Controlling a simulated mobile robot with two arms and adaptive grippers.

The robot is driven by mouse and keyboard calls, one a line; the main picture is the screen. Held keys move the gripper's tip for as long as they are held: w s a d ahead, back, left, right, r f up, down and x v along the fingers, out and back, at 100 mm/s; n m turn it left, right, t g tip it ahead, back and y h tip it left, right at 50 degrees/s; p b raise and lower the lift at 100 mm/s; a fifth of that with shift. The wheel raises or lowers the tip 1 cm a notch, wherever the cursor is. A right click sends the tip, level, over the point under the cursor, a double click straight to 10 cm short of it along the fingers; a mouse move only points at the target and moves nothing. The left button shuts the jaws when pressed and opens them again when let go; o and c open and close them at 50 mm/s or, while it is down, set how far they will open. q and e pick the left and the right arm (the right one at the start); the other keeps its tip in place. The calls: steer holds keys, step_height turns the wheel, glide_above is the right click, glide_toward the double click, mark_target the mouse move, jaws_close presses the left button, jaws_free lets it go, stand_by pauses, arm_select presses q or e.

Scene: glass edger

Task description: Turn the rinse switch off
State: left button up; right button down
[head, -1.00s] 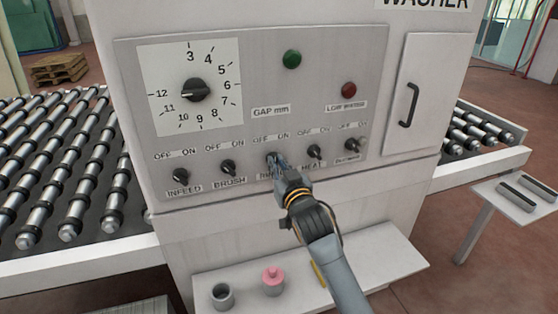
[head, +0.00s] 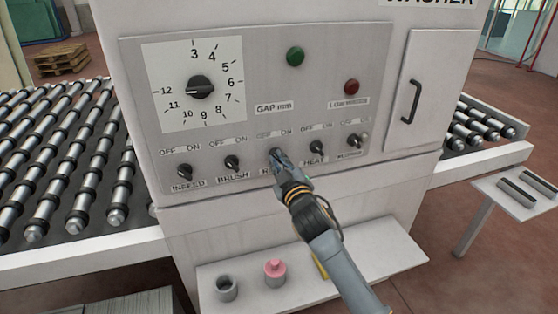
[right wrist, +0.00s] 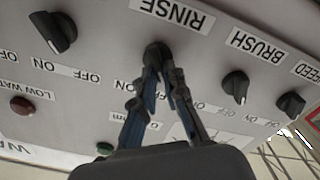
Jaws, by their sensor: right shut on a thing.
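The rinse switch (head: 275,152) is a small black knob, third in the row on the grey control panel (head: 320,85), under an OFF/ON label. My right gripper (head: 280,160) reaches it from below, and its fingertips are shut on the knob. The right wrist view shows the panel upside down, with both fingers (right wrist: 161,75) converging on the rinse switch (right wrist: 157,52) beside the RINSE label (right wrist: 172,13). The fingers hide part of the knob, so I cannot tell which way it points. My left gripper is not in view.
The brush switch (head: 232,162) and heat switch (head: 317,147) sit close on either side. A large gap dial (head: 201,87) is at upper left. Below, a shelf (head: 385,247) holds a grey cup (head: 227,289) and a pink container (head: 275,272). Roller conveyors (head: 60,165) flank the machine.

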steer(key=shift+r, duration=0.15)
steer(key=c, duration=1.4)
jaws_free()
steer(key=shift+w, duration=0.1)
steer(key=shift+w+f, duration=0.15)
steer(key=shift+f, duration=0.05)
steer(key=v, duration=1.2)
